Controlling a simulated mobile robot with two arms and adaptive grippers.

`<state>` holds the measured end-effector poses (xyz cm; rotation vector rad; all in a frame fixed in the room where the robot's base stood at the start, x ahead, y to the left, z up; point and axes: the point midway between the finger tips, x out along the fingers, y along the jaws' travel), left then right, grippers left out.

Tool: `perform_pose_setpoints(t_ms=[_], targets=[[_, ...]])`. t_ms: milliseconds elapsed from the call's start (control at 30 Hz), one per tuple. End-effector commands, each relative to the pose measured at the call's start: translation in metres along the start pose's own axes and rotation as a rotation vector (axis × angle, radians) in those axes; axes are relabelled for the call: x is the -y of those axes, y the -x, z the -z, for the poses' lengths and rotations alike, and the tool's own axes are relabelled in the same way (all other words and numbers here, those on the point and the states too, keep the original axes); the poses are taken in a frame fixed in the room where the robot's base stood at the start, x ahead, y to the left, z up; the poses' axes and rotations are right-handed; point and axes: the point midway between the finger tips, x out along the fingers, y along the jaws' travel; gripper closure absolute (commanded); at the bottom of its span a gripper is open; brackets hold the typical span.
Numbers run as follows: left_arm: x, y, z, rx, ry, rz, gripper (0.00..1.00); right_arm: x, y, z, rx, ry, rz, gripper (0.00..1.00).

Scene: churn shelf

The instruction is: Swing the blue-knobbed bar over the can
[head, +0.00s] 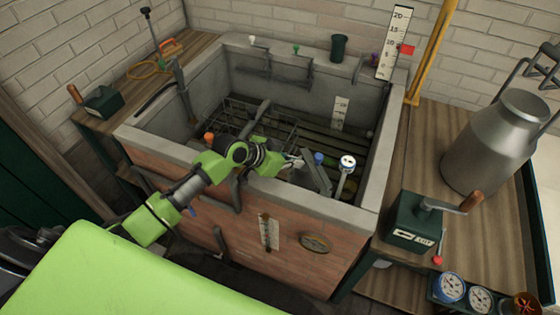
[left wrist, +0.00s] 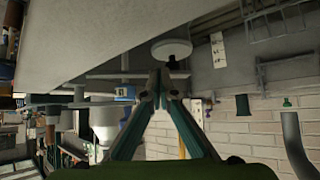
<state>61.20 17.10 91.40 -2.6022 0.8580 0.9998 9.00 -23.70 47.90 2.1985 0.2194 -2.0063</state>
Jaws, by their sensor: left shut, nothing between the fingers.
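The blue knob (head: 319,158) shows inside the front right of the brick trough, at the top of a grey bar (head: 317,178). My left gripper (head: 297,161) is over the trough, just left of the blue knob. I cannot tell whether it touches the bar. In the left wrist view its fingertips (left wrist: 171,72) are together with nothing between them. A large grey metal can (head: 495,145) with a lid stands on the right wooden bench, apart from the bar. My right gripper is not in view.
The brick trough's grey rim (head: 345,214) runs below my left arm. A white-topped post (head: 347,164) stands right of the blue knob. Other hooks with white, green (head: 296,49) and purple knobs line the back wall. A green crank box (head: 414,222) sits on the right bench.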

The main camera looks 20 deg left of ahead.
Motion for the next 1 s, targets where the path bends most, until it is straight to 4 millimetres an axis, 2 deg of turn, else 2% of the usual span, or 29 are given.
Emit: perform_pose_setpoints(t_ms=[200, 400, 600, 767, 867, 967, 1000], targets=[[0.001, 0.048, -0.002, 0.003, -0.004, 0.002, 1.00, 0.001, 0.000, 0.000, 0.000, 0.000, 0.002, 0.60], [0.000, 0.084, -0.001, 0.003, -0.003, 0.002, 1.00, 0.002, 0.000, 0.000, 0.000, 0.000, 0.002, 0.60], [0.000, 0.100, -0.001, 0.002, -0.001, 0.000, 1.00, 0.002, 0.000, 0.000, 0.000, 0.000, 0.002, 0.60], [-0.001, 0.102, -0.001, 0.002, 0.000, -0.001, 1.00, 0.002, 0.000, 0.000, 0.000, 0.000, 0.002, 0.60], [-0.013, 0.099, -0.009, 0.018, 0.003, -0.009, 1.00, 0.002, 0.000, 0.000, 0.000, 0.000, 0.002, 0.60], [-0.047, 0.094, -0.034, 0.069, 0.011, -0.022, 1.00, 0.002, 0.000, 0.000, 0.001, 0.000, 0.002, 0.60], [-0.065, 0.094, -0.049, 0.099, 0.020, -0.022, 1.00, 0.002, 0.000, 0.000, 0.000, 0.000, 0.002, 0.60]])
